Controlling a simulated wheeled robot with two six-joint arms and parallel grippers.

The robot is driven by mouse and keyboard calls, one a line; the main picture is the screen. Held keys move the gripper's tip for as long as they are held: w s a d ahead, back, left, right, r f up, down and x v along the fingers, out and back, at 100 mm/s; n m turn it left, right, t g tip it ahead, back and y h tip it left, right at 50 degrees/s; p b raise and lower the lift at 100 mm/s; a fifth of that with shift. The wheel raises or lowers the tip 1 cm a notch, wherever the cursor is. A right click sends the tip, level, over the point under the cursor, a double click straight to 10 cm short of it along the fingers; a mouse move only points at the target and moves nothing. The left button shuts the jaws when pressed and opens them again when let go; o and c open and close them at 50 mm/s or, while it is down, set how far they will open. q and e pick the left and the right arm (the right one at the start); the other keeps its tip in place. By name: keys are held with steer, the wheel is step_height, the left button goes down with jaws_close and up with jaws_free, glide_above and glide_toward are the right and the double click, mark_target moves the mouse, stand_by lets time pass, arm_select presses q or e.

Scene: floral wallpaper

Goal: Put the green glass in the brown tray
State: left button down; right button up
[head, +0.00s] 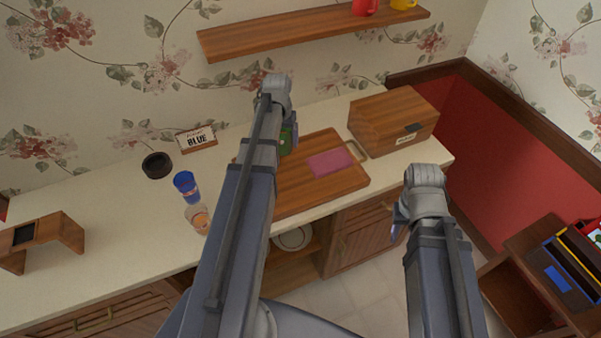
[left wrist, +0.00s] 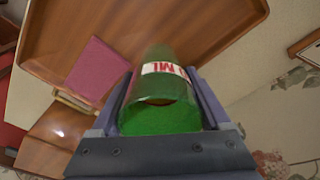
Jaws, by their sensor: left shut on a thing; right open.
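The brown wooden tray (head: 292,196) lies on the counter, and its surface and rim fill the upper part of the left wrist view (left wrist: 205,25). A pink cloth-like square (head: 330,162) lies on it. My left gripper (left wrist: 165,105) is shut on the green glass (left wrist: 166,82), which has a white label with red letters. In the head view the green glass (head: 286,143) shows partly behind my left arm, over the tray's back part. I cannot tell whether it touches the tray. My right gripper (head: 399,218) is open and empty, in front of the counter.
A wooden box (head: 385,122) stands right of the tray. Left of it are a blue cup (head: 185,184), a clear glass with orange contents (head: 198,218), a dark round bowl (head: 157,165) and a "BLUE" sign (head: 197,139). A shelf (head: 300,35) with mugs hangs above.

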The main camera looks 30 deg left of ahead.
arm_select(q)
steer(key=shift+w+r+m+p, duration=0.1)
steer(key=shift+r+m+p, duration=0.4)
steer(key=shift+r+m, duration=0.6)
steer(key=shift+m, duration=0.6)
steer(key=b, duration=1)
glide_toward(287, 163)
steer(key=f, duration=0.5)
steer(key=shift+w+a, duration=0.15)
steer(key=shift+w, duration=0.05)
steer(key=shift+r, duration=0.1)
arm_select(e)
step_height(287, 163, down, 8)
steer(key=shift+f, duration=0.1)
arm_select(q)
steer(key=shift+c, duration=1.5)
jaws_free()
steer(key=shift+f, duration=0.2)
steer(key=o, duration=0.3)
steer(key=shift+r, duration=0.15)
